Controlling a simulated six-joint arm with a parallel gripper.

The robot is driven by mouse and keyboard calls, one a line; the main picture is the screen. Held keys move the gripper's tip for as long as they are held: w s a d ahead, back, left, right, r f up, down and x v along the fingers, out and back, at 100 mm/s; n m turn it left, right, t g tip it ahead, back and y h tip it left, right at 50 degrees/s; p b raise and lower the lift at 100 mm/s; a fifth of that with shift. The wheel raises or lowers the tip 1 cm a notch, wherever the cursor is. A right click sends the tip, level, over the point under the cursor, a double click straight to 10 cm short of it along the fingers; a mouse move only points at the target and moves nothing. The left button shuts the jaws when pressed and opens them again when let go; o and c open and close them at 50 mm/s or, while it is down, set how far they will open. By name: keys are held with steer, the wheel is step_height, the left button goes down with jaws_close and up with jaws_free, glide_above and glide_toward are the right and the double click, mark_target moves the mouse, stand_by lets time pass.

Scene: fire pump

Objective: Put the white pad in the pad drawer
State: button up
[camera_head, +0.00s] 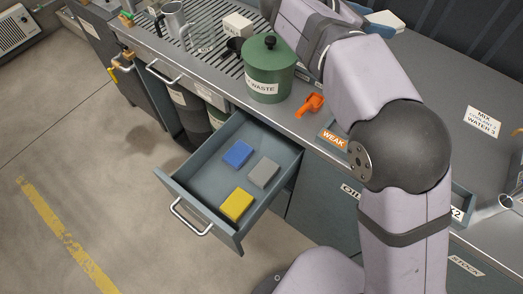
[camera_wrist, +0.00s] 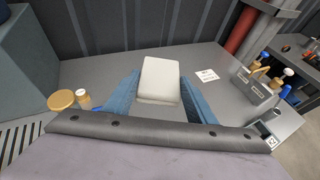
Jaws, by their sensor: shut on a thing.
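The white pad (camera_wrist: 160,80) sits between the two blue fingers of my gripper (camera_wrist: 159,92) in the wrist view. My gripper is shut on it, above the grey worktop. The open drawer (camera_head: 222,232) stands pulled out from the bench front, at the middle of the head view. A blue pad (camera_head: 237,153), a grey pad (camera_head: 264,171) and a yellow pad (camera_head: 236,205) lie apart on its floor.
A green waste pot (camera_head: 268,72) with a lid stands on the worktop behind the drawer, with an orange scoop (camera_head: 310,104) to its right. A jug and glassware stand at the back left.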

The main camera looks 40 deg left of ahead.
steer(key=s+a+r+n+t+y+b, duration=0.1)
steer(key=s+a+r+n+y+b, duration=0.25)
steer(key=s+a+b, duration=0.55)
steer(key=s+a+f+n+y+b, duration=0.3)
steer(key=s+a+f+b, duration=0.1)
steer(key=s+a+f, duration=0.5)
steer(key=s+a+f+n+y+b, duration=0.35)
steer(key=s+a+f, duration=0.3)
steer(key=s, duration=0.45)
step_height(320, 180, down, 11)
steer(key=s+d+m+h+p, duration=0.1)
steer(key=d+m, duration=0.1)
steer(key=m+h+p, duration=0.2)
steer(key=m+h, duration=0.1)
glide_above(274, 138)
steer(key=s, duration=0.3)
steer(key=shift+t, duration=0.3)
step_height(274, 138, down, 13)
steer(key=shift+w+r, duration=0.1)
steer(key=shift+w+f+b, duration=0.15)
steer(key=shift+w+f, duration=0.4)
steer(key=shift+w, duration=0.2)
steer(key=shift+w+f+b, duration=0.15)
steer(key=shift+w+f, duration=0.4)
steer(key=shift+w, duration=0.2)
steer(key=shift+f, duration=0.1)
